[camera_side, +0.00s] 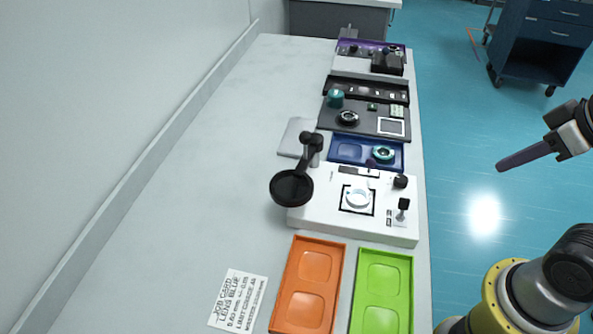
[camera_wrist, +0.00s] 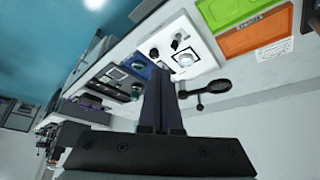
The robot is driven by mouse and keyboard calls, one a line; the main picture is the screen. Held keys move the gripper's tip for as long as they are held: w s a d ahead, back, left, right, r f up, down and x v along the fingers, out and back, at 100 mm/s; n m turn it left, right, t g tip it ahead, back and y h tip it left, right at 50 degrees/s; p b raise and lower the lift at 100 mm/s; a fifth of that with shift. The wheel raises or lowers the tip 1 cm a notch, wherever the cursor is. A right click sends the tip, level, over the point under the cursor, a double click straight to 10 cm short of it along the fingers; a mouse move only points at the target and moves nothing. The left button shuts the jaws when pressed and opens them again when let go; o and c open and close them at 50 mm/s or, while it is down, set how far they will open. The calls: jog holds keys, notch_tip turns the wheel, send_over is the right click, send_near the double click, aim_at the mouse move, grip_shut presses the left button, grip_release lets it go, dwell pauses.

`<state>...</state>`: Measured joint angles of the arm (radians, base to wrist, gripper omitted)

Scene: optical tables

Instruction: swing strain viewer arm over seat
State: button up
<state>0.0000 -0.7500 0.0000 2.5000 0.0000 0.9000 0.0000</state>
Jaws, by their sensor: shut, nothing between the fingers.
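The strain viewer arm (camera_side: 303,162) is black, with a round dark head (camera_side: 291,187). It is swung out to the left of the white viewer base (camera_side: 315,218), with the head over the base's left edge and the bench. The seat (camera_side: 357,197), a pale ring in a black square outline, is uncovered on the base. In the wrist view the head (camera_wrist: 218,85) lies right of my fingers and the seat (camera_wrist: 185,60) beyond the tips. My gripper (camera_side: 502,166) is shut and empty, well right of the bench over the floor; its fingers (camera_wrist: 160,75) also show in the wrist view.
Orange (camera_side: 306,285) and green (camera_side: 382,290) trays lie in front of the base, with a job card (camera_side: 239,299) to their left. A blue tray (camera_side: 366,152) and dark instrument panels stand behind. A knob (camera_side: 400,181) and small lever (camera_side: 403,204) rise on the base's right. The left bench is clear.

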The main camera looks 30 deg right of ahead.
jog(key=shift+o, duration=1.1)
jog(key=shift+s, duration=0.1)
jog(key=o, duration=0.7)
jog(key=a+y, duration=0.1)
jog(key=a, duration=0.1)
jog(key=a+g+y, duration=0.1)
jog(key=a, duration=0.1)
jog(key=s+a+m+y, duration=0.1)
jog(key=a, duration=0.1)
jog(key=shift+s+g, duration=0.1)
jog(key=shift+g, duration=0.3)
jog(key=shift+o, duration=0.4)
jog(key=w+a+m+g+y, duration=0.1)
jog(key=a+m+g+y, duration=0.1)
jog(key=a, duration=0.4)
jog(key=shift+r+y, duration=0.4)
jog(key=shift+y, duration=0.5)
jog(key=w+a+r+m+t+y, duration=0.1)
jog(key=w+a+m+y, duration=0.1)
jog(key=w+m+y, duration=0.45)
jog(key=w+a+r+m+y, duration=0.1)
jog(key=w+a+m+y, duration=0.15)
jog(key=w, duration=0.65)
jog(key=w+d+f+m+t, duration=0.75)
jog(key=w+f+m, duration=0.35)
jog(key=f, duration=0.3)
jog(key=f+x, duration=0.1)
jog(key=x, duration=1.2)
jog(key=shift+w+r+h, duration=0.15)
jog(key=shift+h, duration=0.25)
